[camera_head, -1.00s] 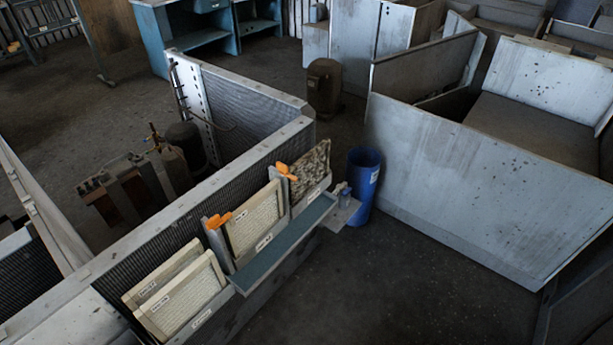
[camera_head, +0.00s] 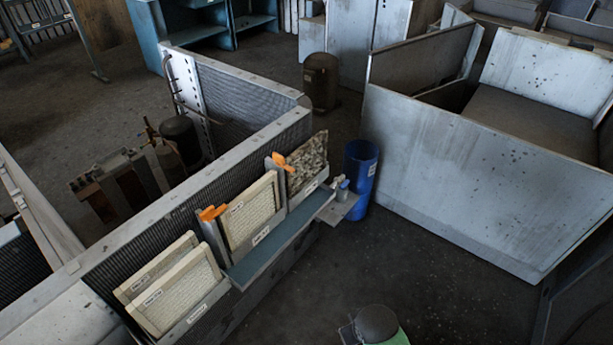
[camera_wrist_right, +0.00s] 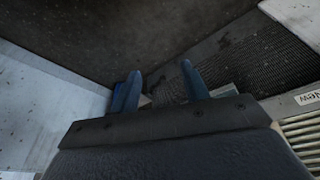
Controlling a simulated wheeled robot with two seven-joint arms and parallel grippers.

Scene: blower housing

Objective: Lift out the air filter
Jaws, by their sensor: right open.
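In the head view a dark, mottled filter (camera_head: 308,163) stands in the right-hand slot of the blower housing (camera_head: 205,187). A cleaner, cream framed filter (camera_head: 250,213) stands in the middle slot, with an orange clip (camera_head: 213,212) at its upper left and another orange clip (camera_head: 281,162) at its upper right. Two more cream filters (camera_head: 180,291) lean in a rack at the left. My right gripper (camera_wrist_right: 160,72) is open in the right wrist view, its two dark blue fingers apart with no filter between them. My left gripper is out of view.
A blue ledge (camera_head: 280,244) runs along the housing front, with a small shelf (camera_head: 338,208) at its right end. A blue bin (camera_head: 361,180) stands beside it. A large grey metal enclosure (camera_head: 480,185) fills the right.

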